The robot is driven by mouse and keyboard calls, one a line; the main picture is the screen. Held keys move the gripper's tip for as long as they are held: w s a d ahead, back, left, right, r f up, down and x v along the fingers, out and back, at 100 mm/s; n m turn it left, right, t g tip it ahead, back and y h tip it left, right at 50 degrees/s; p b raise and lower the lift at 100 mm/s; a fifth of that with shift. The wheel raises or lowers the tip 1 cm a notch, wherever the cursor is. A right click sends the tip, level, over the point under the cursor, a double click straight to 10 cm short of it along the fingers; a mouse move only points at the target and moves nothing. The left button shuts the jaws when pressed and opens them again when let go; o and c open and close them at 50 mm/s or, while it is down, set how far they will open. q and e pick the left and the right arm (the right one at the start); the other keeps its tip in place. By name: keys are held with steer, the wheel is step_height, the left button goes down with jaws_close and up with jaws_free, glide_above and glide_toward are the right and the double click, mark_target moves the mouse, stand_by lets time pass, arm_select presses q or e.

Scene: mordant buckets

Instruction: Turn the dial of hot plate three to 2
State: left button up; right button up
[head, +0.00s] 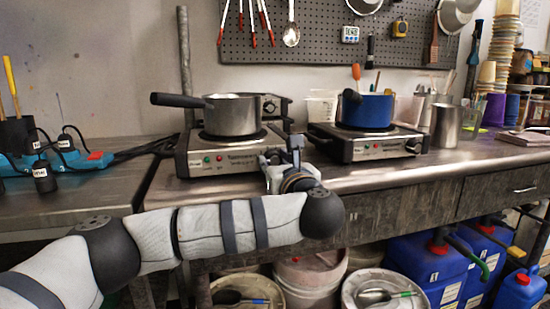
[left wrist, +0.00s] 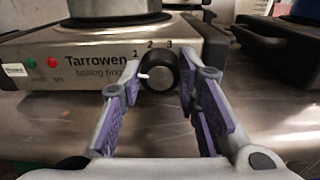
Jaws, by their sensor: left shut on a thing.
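A steel hot plate (head: 222,157) with a steel saucepan (head: 232,115) on it stands at the middle left of the head view. In the left wrist view its front panel (left wrist: 90,62) reads "Tarrowen boiling ring", with a green and a red light. Its black dial (left wrist: 159,73) sits under the numbers 1, 2 and 3. The white pointer on the dial points left, a little below the 1. My left gripper (head: 276,163) is at this dial, one purple-padded finger on each side, shut on it. The plate's own number is not legible. My right gripper is not in view.
A second hot plate (head: 365,146) with a blue pot (head: 366,110) stands to the right, its dial (head: 413,147) clear. Another unit with a dial (head: 271,105) shows behind the saucepan. A power strip (head: 97,160) lies at left. Bare bench (head: 400,172) lies in front.

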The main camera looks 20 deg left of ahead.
arm_select(q)
steer(key=m+p, duration=0.1)
steer(key=m, duration=0.1)
steer(key=m+p, duration=0.1)
steer(key=shift+r+m+p, duration=0.3)
steer(key=shift+r+m, duration=0.05)
steer(key=shift+m, duration=0.05)
steer(key=m+p, duration=0.2)
steer(key=m, duration=0.1)
steer(key=shift+m, duration=0.3)
steer(key=m+p, duration=0.2)
steer(key=m, duration=0.1)
steer(key=shift+f, duration=0.15)
steer(key=shift+f+m, duration=0.1)
steer(key=shift+m, duration=0.6)
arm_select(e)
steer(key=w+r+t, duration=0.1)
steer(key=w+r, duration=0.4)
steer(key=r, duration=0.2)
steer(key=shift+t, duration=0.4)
arm_select(q)
steer(key=shift+f, duration=0.1)
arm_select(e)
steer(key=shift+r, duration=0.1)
arm_select(q)
steer(key=o, duration=1.2)
steer(key=shift+s, duration=0.1)
steer(key=shift+c, duration=0.2)
